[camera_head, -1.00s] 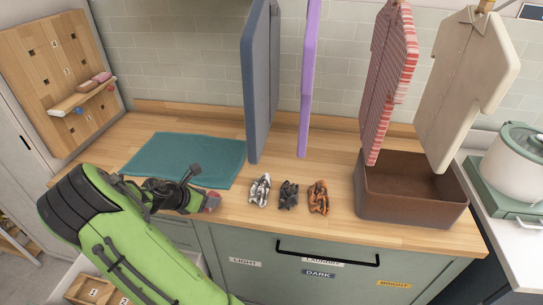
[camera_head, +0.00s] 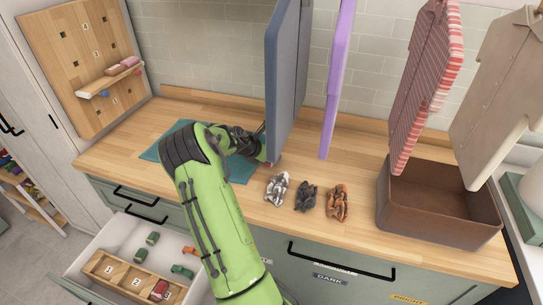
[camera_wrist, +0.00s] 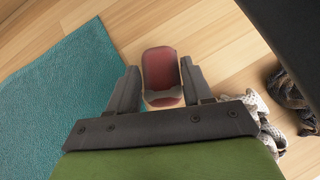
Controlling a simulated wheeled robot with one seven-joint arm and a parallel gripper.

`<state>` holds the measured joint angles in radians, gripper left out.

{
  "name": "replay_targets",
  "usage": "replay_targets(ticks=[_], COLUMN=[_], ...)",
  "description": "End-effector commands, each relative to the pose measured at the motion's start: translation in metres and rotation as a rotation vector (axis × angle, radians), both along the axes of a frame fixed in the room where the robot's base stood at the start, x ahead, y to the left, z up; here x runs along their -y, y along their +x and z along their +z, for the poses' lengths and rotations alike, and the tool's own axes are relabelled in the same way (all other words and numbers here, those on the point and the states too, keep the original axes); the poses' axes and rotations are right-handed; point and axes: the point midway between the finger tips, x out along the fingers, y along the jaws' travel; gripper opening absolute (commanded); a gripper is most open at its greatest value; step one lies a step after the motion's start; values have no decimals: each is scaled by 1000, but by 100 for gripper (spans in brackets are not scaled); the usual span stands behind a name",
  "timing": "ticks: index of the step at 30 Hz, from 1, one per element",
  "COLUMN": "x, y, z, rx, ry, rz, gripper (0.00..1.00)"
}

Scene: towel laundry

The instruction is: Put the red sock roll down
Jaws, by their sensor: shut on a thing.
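My gripper (camera_wrist: 162,88) is shut on the red sock roll (camera_wrist: 160,68), which sits between the two fingers in the wrist view. In the head view the gripper (camera_head: 264,158) is over the wooden counter, right of the teal towel (camera_head: 160,151) and close to the light grey sock bundle (camera_head: 278,187). Only a small red part of the roll (camera_head: 270,164) shows there; the arm and the hanging cloth hide the rest. In the wrist view the counter (camera_wrist: 215,40) is beneath the roll. I cannot tell whether the roll touches it.
A blue-grey cloth (camera_head: 287,75) hangs very close to my gripper. Dark grey (camera_head: 307,196) and orange-brown (camera_head: 337,202) bundles lie farther right, before a brown bin (camera_head: 435,215).

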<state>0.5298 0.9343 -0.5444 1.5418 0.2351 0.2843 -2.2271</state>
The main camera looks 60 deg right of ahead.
Motion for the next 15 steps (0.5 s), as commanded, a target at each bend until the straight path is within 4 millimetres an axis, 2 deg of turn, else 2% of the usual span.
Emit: replay_targets(ticks=[2,3,5,11,12,15], x=[15,11,11,10,10,10], y=[-5,-4,-4,-3,-3,-3], z=[-1,-10,-15,-16,-16,-16], rx=[-1,-3,-2,-1,-1,-1], ry=[0,5,3,3,3,3], rz=[-2,1,0,0,0,0], gripper=[21,21,21,21,56,72])
